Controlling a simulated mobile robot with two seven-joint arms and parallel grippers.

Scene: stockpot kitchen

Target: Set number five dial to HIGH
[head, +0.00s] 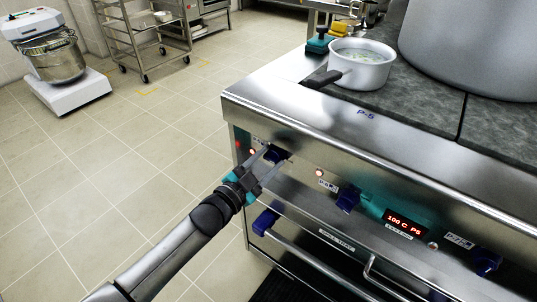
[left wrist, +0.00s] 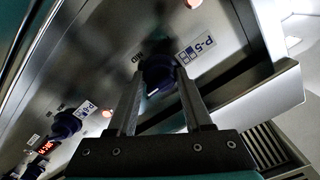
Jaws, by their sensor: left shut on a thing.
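The number five dial (head: 277,156) is a dark blue knob at the left end of the stove's steel front panel. It also shows in the left wrist view (left wrist: 158,72), beside a label reading P-5 (left wrist: 195,48). My left gripper (head: 271,157) is shut on this dial, with one finger on each side of it. The fingers hide part of the dial in both views. The HIGH mark and the dial's exact pointing cannot be read. My right gripper is not in view.
A second blue dial (head: 348,198) sits to the right, then a red display (head: 405,224) and another dial (head: 487,261). A steel saucepan (head: 361,64) stands on the cooktop above, its dark handle toward the front left. An oven handle bar (head: 325,262) runs below the panel. Open floor lies left.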

